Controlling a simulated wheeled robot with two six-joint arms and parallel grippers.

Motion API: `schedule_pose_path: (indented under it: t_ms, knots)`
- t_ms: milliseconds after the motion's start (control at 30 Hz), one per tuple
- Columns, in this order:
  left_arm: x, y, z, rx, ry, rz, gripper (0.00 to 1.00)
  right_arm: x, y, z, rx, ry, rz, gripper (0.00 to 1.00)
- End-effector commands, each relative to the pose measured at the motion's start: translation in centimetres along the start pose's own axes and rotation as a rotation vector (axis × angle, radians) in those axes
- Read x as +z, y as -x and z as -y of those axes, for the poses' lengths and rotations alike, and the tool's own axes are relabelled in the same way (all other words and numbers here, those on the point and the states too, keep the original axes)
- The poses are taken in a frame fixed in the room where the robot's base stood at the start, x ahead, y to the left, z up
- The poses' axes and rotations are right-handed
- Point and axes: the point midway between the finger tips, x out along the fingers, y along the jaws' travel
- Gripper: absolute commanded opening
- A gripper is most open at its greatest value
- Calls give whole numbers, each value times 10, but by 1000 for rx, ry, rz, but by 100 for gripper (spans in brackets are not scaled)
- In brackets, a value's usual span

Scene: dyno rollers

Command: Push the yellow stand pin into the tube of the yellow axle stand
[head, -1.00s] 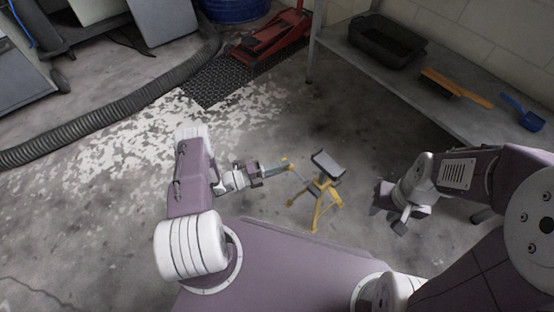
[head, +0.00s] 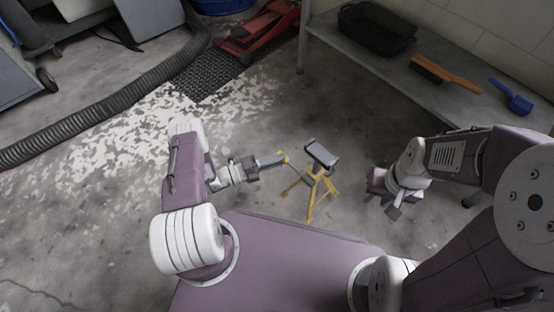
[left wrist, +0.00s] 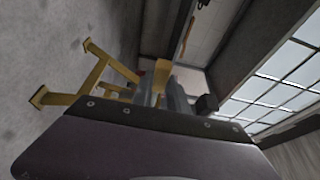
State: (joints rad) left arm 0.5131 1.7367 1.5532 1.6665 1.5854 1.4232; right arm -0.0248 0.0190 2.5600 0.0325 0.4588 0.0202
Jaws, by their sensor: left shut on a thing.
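The yellow axle stand (head: 316,190) stands upright on the floor in the middle of the head view, its legs splayed and a dark saddle (head: 322,153) on top. My left gripper (head: 281,159) is just left of the stand, at about the height of its upper part, shut on the small yellow stand pin (head: 288,157). In the left wrist view the pin (left wrist: 162,72) shows at the grey fingers, with the stand's yellow legs (left wrist: 95,75) to the left. I cannot tell whether the pin touches the tube. My right gripper (head: 394,212) hangs right of the stand, apart from it.
A grey bench (head: 420,90) at the right bears a black tray (head: 376,28), an orange-handled brush (head: 446,74) and a blue scoop (head: 511,97). A red jack (head: 260,32), a dark mat (head: 215,77) and a thick hose (head: 100,100) lie farther back. The floor around the stand is clear.

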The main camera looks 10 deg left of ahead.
Motion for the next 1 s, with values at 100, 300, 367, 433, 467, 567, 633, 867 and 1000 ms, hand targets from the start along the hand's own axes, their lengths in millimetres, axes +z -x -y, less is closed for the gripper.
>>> schedule_pose_path:
  t_ms: [100,300,367,433,467,567,633,867,1000]
  knots:
    - [-3,-1,1,0,1,-1,0,0,2,0,0,0,0,33]
    - [-4,-2,0,0,0,0,0,0,2,0,0,0,0,33]
    - [-4,-2,0,0,0,0,0,0,2,0,0,0,0,33]
    - [-4,-2,0,0,0,0,0,0,2,0,0,0,0,33]
    - [-5,-2,0,0,0,0,0,0,2,0,0,0,0,33]
    - [-6,-2,0,0,0,0,0,0,2,0,0,0,0,33]
    - [-7,-3,0,0,1,0,0,0,3,0,0,0,0,33]
    - [-10,-4,0,0,0,0,0,0,3,0,0,0,0,33]
    - [-10,-4,0,0,0,0,0,0,3,0,0,0,0,33]
